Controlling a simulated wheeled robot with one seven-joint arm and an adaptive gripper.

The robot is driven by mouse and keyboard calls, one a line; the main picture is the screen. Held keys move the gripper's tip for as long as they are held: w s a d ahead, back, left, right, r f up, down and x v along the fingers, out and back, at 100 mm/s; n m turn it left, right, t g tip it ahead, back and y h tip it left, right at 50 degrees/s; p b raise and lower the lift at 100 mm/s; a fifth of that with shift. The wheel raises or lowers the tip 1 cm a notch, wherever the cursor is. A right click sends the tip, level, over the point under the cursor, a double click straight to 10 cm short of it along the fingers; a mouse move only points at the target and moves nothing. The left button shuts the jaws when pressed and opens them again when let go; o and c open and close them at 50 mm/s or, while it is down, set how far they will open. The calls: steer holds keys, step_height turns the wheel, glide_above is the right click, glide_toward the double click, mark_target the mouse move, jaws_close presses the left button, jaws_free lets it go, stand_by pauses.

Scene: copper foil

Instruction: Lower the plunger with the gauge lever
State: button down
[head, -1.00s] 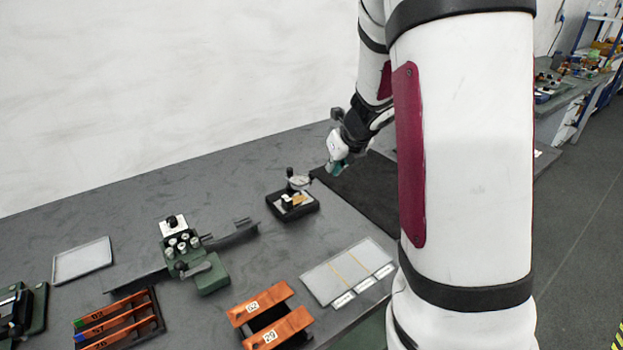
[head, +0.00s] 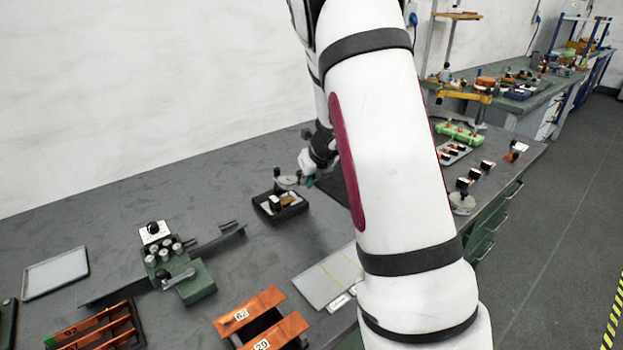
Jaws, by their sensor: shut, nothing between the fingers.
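The gauge (head: 280,204) stands upright on the dark bench, on a black square base, with a round light dial on top and a small dark knob above it. A light and copper-coloured piece shows on its base. Its plunger and lever are too small to make out. My gripper (head: 309,181) is shut and empty, just right of the dial and at about its height. I cannot tell whether its fingertips touch the gauge.
Left of the gauge is a green fixture (head: 190,283) with white cylinders and a rail. In front are orange labelled bars (head: 244,315) and a pale divided tray (head: 325,282). A grey tray (head: 56,272) lies far left. A dark mat (head: 334,187) is partly behind my arm.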

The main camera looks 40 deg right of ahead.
steer(key=shift+w+f, duration=0.2)
steer(key=shift+w, duration=0.3)
steer(key=shift+w+d+n+y, duration=0.55)
steer(key=shift+d+n+y, duration=0.05)
steer(key=shift+n, duration=0.5)
steer(key=shift+w+d, duration=0.1)
steer(key=shift+w, duration=0.05)
steer(key=w+n+y, duration=0.1)
steer(key=w+d+n+y+b, duration=0.1)
steer(key=n, duration=0.1)
steer(key=shift+f, duration=0.1)
steer(key=w+n+g+y+b, duration=0.1)
steer(key=n, duration=0.1)
steer(key=w+n+g+y+b, duration=0.1)
steer(key=w+n, duration=0.1)
steer(key=n, duration=0.1)
steer(key=shift+d, duration=0.15)
steer(key=shift+w, duration=0.4)
